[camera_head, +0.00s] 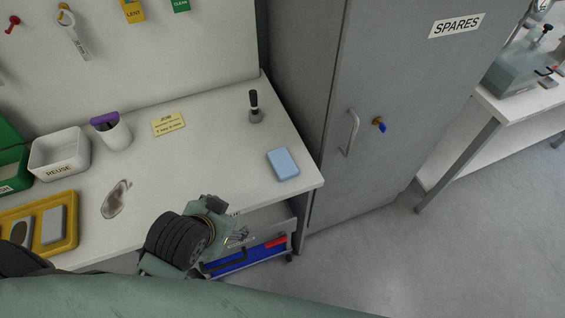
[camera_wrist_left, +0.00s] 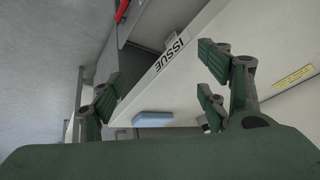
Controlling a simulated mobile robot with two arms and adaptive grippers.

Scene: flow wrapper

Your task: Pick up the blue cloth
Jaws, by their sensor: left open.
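The blue cloth (camera_head: 283,164) is a light blue folded pad lying flat on the white worktop near its right front corner. It also shows in the left wrist view (camera_wrist_left: 153,119), low in the gap between the spread fingers. My left gripper (camera_head: 238,236) is at the front edge of the worktop, to the left of the cloth and nearer to me, apart from it. In the left wrist view its fingers (camera_wrist_left: 157,84) stand wide apart with nothing held. My right gripper is not in view.
A black-handled tool (camera_head: 254,106) stands behind the cloth. A grey spares cabinet (camera_head: 384,95) rises to the right of the worktop (camera_head: 215,160).

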